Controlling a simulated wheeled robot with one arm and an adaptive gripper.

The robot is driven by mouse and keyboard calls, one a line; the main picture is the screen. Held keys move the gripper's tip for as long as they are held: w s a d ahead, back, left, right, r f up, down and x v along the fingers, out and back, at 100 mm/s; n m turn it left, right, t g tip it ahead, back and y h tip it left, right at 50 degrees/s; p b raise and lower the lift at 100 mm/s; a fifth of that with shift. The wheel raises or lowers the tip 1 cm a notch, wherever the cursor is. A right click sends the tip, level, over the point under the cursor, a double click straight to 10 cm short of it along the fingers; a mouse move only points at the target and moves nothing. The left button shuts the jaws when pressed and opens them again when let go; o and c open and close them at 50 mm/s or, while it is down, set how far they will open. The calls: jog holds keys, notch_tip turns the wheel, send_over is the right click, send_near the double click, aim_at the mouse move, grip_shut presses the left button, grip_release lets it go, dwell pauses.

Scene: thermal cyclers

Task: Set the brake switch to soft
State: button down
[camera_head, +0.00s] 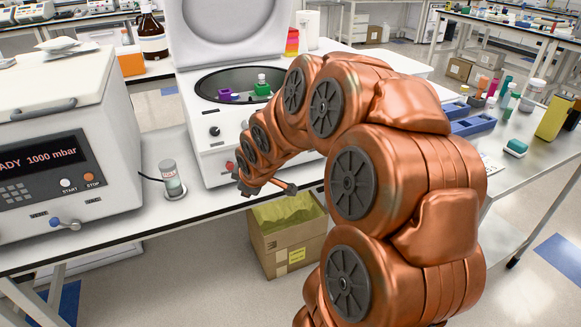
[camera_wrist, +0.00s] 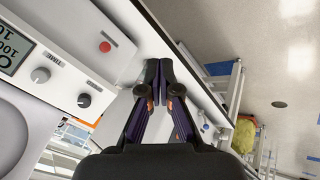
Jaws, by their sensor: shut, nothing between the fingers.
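The white centrifuge (camera_head: 205,147) stands on the bench with its lid open, and my arm covers the right part of its front. I cannot make out a switch marked brake in either view. My gripper (camera_wrist: 159,68) is shut and empty, its fingertips close to the lower front of the machine, past the knobs and red button. I cannot tell whether they touch it.
A white device with a 1000 mbar display (camera_head: 40,160) stands at the left. A cardboard box (camera_head: 285,245) with a yellow liner stands on the floor below. The floor before the bench is clear at left.

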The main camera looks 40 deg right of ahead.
jog(key=w+d+f+n+t+h+b, duration=0.1)
jog(key=w+d+f+n+t+b, duration=0.45)
jog(key=d, duration=0.85)
jog(key=d+f+n+t+h+b, duration=0.1)
jog(key=d+f+t+b, duration=0.1)
jog(key=d, duration=0.5)
jog(key=d+f+t+h+b, duration=0.1)
jog(key=d+f+b, duration=0.3)
jog(key=d, duration=0.4)
jog(key=shift+w+d+f+n+t+h+b, duration=0.3)
jog(key=shift+f+n+t+b, duration=0.1)
jog(key=shift+f, duration=0.3)
jog(key=x, duration=1.4)
